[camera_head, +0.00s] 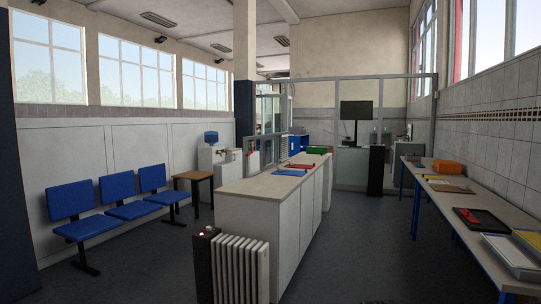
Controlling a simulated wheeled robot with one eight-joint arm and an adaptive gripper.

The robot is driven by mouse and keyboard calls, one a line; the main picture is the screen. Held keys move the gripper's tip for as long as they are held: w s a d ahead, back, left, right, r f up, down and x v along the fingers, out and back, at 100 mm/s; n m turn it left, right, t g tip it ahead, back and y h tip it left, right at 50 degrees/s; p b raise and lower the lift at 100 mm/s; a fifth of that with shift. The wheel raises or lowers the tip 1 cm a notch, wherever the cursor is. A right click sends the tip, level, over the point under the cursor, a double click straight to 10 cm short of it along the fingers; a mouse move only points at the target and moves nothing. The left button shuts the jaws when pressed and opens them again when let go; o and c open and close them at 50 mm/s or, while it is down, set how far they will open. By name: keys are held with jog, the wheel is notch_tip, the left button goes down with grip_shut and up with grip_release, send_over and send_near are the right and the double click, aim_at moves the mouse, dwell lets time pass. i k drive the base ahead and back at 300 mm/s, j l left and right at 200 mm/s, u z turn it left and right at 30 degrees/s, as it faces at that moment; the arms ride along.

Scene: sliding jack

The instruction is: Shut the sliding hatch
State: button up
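No sliding hatch can be picked out for certain. A grey-framed glass partition (312,98) stands at the back of the room, beyond the long counter (262,188). Smaller framed panes (268,112) show at its left end, near the pillar. At this distance I cannot tell whether any pane is a sliding hatch, or whether it is open or shut. My gripper is not in view.
A white radiator (240,268) stands at the counter's near end. Blue chairs (127,208) line the left wall. A long table (466,222) with trays runs along the right wall. The dark floor (375,245) between counter and table is clear.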

aim_at(263, 168)
jog(key=i+l+z, duration=0.25)
jog(key=i, duration=0.15)
jog(key=i+z, duration=0.2)
jog(key=i, duration=0.25)
jog(key=i+z, duration=0.2)
jog(key=i, duration=1.7)
jog(key=i+u, duration=0.25)
jog(key=i, duration=0.2)
jog(key=i+l+u, duration=0.2)
jog(key=i, duration=0.2)
jog(key=i+l+u, duration=0.25)
jog(key=i, duration=0.15)
jog(key=i+l+u, duration=0.25)
jog(key=i, duration=0.15)
jog(key=j, duration=0.1)
